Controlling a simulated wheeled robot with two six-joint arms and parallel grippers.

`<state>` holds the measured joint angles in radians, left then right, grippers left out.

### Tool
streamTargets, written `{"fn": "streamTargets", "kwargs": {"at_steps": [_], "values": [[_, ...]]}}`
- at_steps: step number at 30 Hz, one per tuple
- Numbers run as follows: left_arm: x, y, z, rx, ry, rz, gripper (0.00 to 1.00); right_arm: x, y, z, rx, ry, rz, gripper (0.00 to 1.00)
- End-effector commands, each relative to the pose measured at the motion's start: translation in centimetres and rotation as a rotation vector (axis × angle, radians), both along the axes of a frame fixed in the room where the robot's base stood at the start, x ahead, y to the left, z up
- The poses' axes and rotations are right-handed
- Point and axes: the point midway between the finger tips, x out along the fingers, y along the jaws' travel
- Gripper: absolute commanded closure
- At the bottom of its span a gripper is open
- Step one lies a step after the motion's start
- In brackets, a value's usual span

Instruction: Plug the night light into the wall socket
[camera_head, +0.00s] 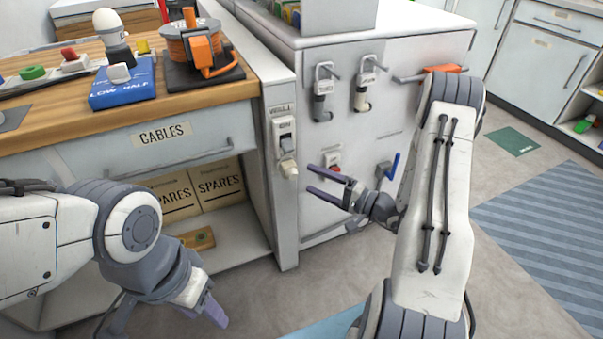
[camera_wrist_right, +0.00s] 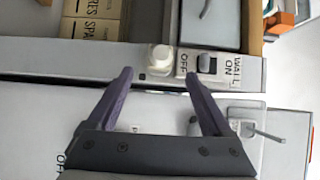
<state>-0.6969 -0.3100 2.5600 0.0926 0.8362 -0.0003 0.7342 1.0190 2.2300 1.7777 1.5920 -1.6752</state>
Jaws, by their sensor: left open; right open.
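A small cream-white rounded piece, which looks like the night light (camera_head: 288,168), sits on the narrow end panel of the bench, just below the wall switch plate (camera_head: 284,135). In the right wrist view the night light (camera_wrist_right: 160,57) shows as a white dome beside the plate (camera_wrist_right: 208,64) marked WALL, ON and OFF. It hides any socket behind it. My right gripper (camera_head: 310,180) is open and empty, apart from the dome, its purple fingertips (camera_wrist_right: 159,75) pointing towards it. My left gripper (camera_head: 212,308) is open and low in front of the bench.
The wooden bench top (camera_head: 50,117) holds a blue switch box (camera_head: 122,90), an orange cable reel (camera_head: 190,45) and a white egg-shaped lamp (camera_head: 109,24). An open shelf (camera_head: 235,240) lies below the drawer.

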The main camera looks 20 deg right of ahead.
Motion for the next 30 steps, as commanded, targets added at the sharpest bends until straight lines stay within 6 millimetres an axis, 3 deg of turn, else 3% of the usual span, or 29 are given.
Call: {"fn": "streamTargets", "kwargs": {"at_steps": [3, 9, 30], "values": [[0.0, 0.0, 0.4, 0.000, 0.000, 0.000, 0.50, -1.6, -1.3, 0.1, 0.002, 0.001, -0.005, 0.16], [0.0, 0.0, 0.5, 0.000, 0.000, 0.000, 0.50, -3.0, -2.2, 0.0, 0.001, 0.000, -0.001, 0.16], [0.0, 0.0, 0.5, 0.000, 0.000, 0.000, 0.50, -3.1, -2.2, 0.0, 0.001, -0.001, 0.001, 0.16]]}}
